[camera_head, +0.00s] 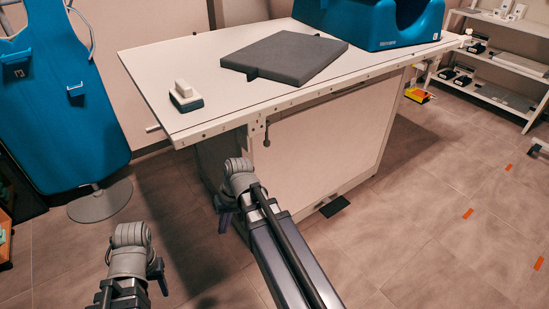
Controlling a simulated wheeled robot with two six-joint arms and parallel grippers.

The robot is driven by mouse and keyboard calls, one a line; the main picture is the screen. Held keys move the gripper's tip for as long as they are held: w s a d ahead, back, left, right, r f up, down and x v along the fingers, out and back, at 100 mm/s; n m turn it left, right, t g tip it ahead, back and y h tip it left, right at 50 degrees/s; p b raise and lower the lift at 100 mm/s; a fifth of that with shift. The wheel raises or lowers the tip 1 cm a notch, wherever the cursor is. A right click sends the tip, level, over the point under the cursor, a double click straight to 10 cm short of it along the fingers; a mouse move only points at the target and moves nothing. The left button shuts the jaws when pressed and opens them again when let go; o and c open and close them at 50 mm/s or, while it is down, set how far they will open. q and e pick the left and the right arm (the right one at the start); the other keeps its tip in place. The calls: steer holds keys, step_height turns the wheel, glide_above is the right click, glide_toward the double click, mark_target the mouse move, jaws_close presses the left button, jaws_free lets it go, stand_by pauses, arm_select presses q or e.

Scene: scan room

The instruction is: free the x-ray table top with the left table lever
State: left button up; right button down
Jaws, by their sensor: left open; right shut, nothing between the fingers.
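The x-ray table has a white top (225,112) with a front rail. A lever (267,135) with a dark knob hangs from a bracket under the front rail, left of the middle. My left gripper (159,275) is open and low at the lower left, well below and left of the lever, touching nothing. My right gripper (224,210) is shut and empty, nearer the table, below and left of the lever. The arms' own joints partly hide both grippers.
A grey pad (285,58), a small white-and-dark block (186,96) and a blue cradle (385,22) are on the table top.

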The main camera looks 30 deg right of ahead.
mark_target(266, 135)
steer(key=w+d+r+m+t+y+b, duration=0.1)
steer(key=w+d+r+m+t+y, duration=0.2)
steer(key=d, duration=0.4)
steer(key=w+d+r+m+t+y+b, duration=0.1)
steer(key=w+d+r+t+y, duration=0.2)
steer(key=d, duration=0.4)
arm_select(q)
step_height(266, 135, down, 3)
arm_select(e)
steer(key=s+d+r+m+t+y, duration=0.1)
steer(key=d+r+t+y, duration=0.1)
steer(key=d+r, duration=0.4)
steer(key=s+d+r+m+t+y, duration=0.1)
steer(key=s+d+r+t+y, duration=0.1)
steer(key=d+r+t, duration=0.2)
steer(key=d+r, duration=0.3)
steer(key=d, duration=0.4)
steer(key=shift+m, duration=0.3)
steer(key=shift+d, duration=0.1)
arm_select(q)
steer(key=shift+r+p, duration=0.1)
steer(key=shift+p, duration=0.3)
arm_select(e)
steer(key=w+a, duration=0.3)
steer(key=a, duration=0.6)
arm_select(q)
steer(key=shift+r, duration=0.1)
arm_select(e)
steer(key=shift+w+r, duration=0.1)
steer(key=shift+r, duration=0.05)
